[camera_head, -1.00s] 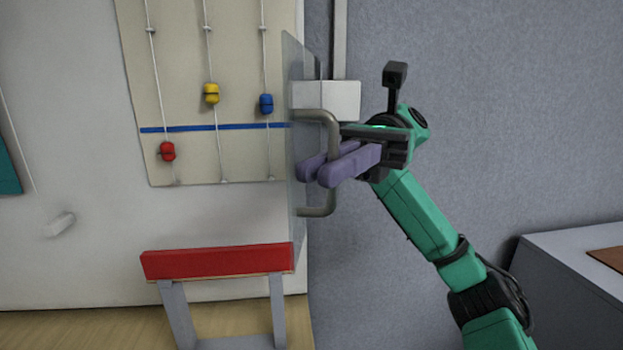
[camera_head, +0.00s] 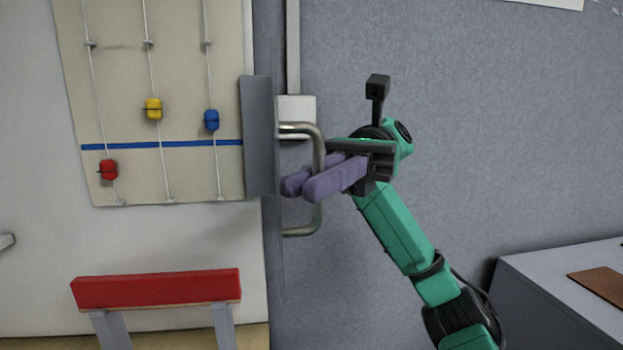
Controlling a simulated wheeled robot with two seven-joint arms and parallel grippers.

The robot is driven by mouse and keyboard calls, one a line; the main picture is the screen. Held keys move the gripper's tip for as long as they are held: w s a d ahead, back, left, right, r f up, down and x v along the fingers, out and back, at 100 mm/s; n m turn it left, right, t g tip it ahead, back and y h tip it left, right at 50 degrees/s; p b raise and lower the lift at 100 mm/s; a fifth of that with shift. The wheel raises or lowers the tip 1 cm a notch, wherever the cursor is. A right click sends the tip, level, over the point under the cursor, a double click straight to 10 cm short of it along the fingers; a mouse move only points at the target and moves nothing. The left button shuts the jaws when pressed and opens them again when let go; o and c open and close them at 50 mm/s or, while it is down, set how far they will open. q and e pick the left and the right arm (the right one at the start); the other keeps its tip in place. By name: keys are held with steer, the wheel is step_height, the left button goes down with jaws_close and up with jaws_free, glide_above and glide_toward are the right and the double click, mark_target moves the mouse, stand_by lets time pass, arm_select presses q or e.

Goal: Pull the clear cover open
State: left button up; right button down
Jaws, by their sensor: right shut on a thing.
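The clear cover (camera_head: 273,240) stands nearly edge-on to me at the right edge of the bead board, a faint see-through strip. A bent grey metal handle (camera_head: 317,141) sticks out from it to the right. My right gripper (camera_head: 303,187) has its purple fingers shut on the handle's upright bar, one finger on each side. The cover's outline is hard to make out. The board (camera_head: 180,70) has red (camera_head: 107,169), yellow (camera_head: 153,108) and blue (camera_head: 211,120) beads on strings and a blue line across it. My left gripper is not in view.
A grey upright panel (camera_head: 258,140) stands beside the board's right edge. A white box (camera_head: 296,108) is on the wall behind the handle. A red-topped stand (camera_head: 155,289) is below the board. A grey table (camera_head: 560,290) with a brown mat is at lower right.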

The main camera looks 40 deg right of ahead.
steer(key=c, duration=1.2)
jaws_free()
steer(key=shift+d+r, duration=0.1)
steer(key=shift+r, duration=0.1)
steer(key=shift+s, duration=0.1)
steer(key=shift+d, duration=0.1)
steer(key=p+v, duration=0.2)
steer(key=v, duration=1)
steer(key=shift+f, duration=0.1)
